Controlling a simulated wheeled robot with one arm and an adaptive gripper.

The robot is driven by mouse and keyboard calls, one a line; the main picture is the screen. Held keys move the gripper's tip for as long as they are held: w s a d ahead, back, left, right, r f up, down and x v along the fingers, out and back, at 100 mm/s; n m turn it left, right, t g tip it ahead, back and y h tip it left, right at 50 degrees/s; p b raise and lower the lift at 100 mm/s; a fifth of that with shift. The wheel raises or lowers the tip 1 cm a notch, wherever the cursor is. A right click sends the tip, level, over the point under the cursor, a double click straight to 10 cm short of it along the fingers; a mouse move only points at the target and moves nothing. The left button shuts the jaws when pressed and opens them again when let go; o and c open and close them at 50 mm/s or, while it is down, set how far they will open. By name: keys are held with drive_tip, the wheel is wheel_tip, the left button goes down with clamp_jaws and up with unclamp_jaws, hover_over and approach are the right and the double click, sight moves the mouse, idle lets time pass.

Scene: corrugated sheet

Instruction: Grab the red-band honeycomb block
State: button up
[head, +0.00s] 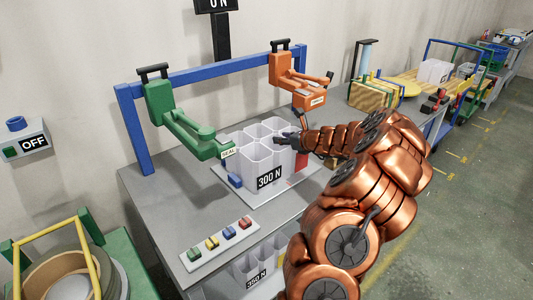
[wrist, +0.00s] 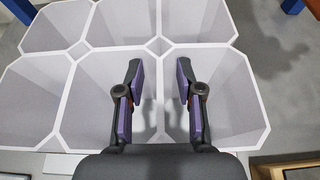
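A white honeycomb block (head: 262,160) with large open cells stands upright on a pale plate on the grey bench, with a "300 N" label in front. A red patch (head: 302,161) shows at its right side; I cannot tell whether it is a band on the block or a separate piece. My gripper (head: 290,139) is over the right part of the block. In the wrist view the cells (wrist: 55,22) fill the picture, and my gripper (wrist: 160,82) is open, its two fingers apart on either side of a cell wall. I cannot tell how deep the fingertips are.
A green clamp arm (head: 190,128) and an orange one (head: 298,80) hang from a blue frame around the block. A blue piece (head: 235,180) sits at its left. A strip with coloured buttons (head: 220,243) lies in front. Another honeycomb block (head: 250,268) is below the bench top.

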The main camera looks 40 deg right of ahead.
clamp_jaws()
idle(0.8)
